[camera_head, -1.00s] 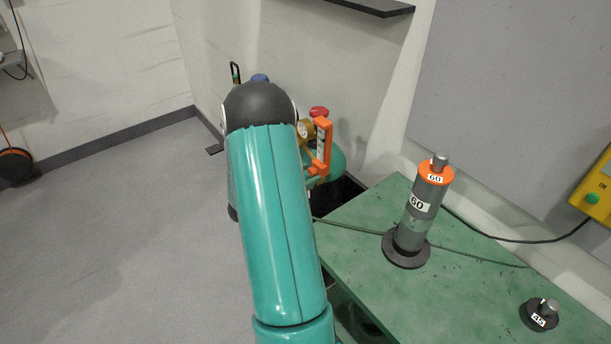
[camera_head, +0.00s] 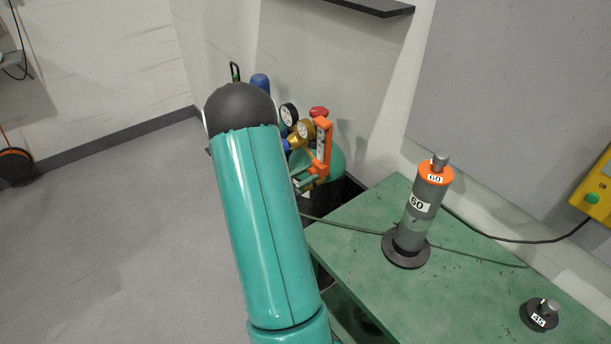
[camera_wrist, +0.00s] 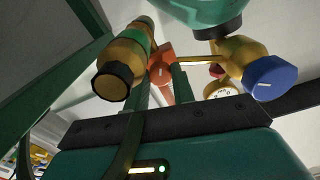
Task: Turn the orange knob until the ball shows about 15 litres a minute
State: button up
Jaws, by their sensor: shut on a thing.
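The orange knob (camera_wrist: 161,65) shows in the wrist view between the green fingers of my gripper (camera_wrist: 164,80), which is shut on it. In the head view the orange-framed flowmeter (camera_head: 323,143) stands upright by the gas cylinder, with a pale scale on its face. The ball and its reading are too small to make out. My gripper (camera_head: 303,181) partly shows at the flowmeter's foot, and my arm hides the rest of the wrist.
A green table (camera_head: 350,230) with a weight stack (camera_head: 413,225) stands to the right. Open floor lies left.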

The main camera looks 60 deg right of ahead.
jog(key=shift+w+m, duration=0.1)
jog(key=shift+m, duration=1.9)
jog(key=o, duration=1)
jog(key=v, duration=1.3)
jog(key=shift+a, duration=0.35)
jog(key=shift+w, duration=0.15)
